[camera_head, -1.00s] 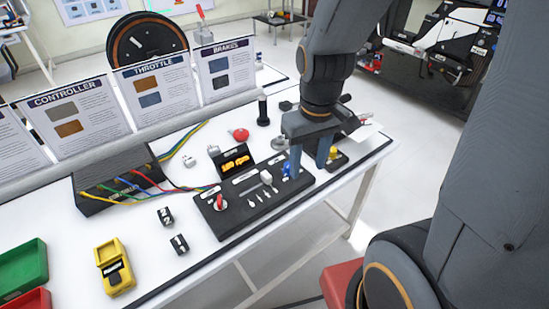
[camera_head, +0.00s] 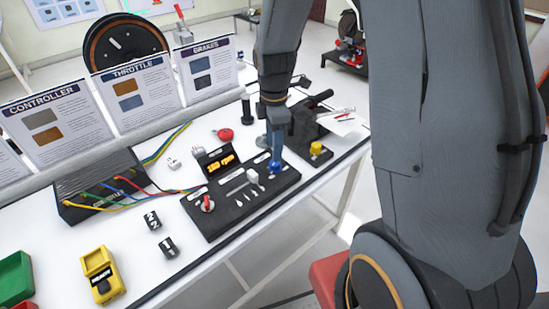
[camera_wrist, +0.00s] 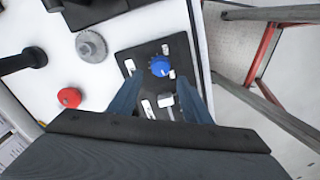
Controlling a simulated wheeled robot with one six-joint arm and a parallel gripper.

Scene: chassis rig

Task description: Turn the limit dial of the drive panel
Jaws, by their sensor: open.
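The drive panel (camera_head: 222,222) is a black slab on the white table, with a red knob (camera_head: 207,204) at its left end, a white-handled slider (camera_head: 252,177) in the middle and a blue dial (camera_head: 274,167) at its right end. The blue dial also shows in the wrist view (camera_wrist: 160,67); I cannot read which dial is labelled limit. My gripper (camera_head: 275,147) points down just over the panel's right end. In the wrist view its open fingers (camera_wrist: 158,95) stand on either side of the slider area, with the blue dial ahead between them. I see no contact.
A small display (camera_head: 218,162) with orange digits stands behind the panel. A red button (camera_head: 225,135), a black upright post (camera_head: 247,110) and a yellow knob (camera_head: 316,149) are near my gripper. Two black blocks and a yellow meter (camera_head: 101,274) lie at the left.

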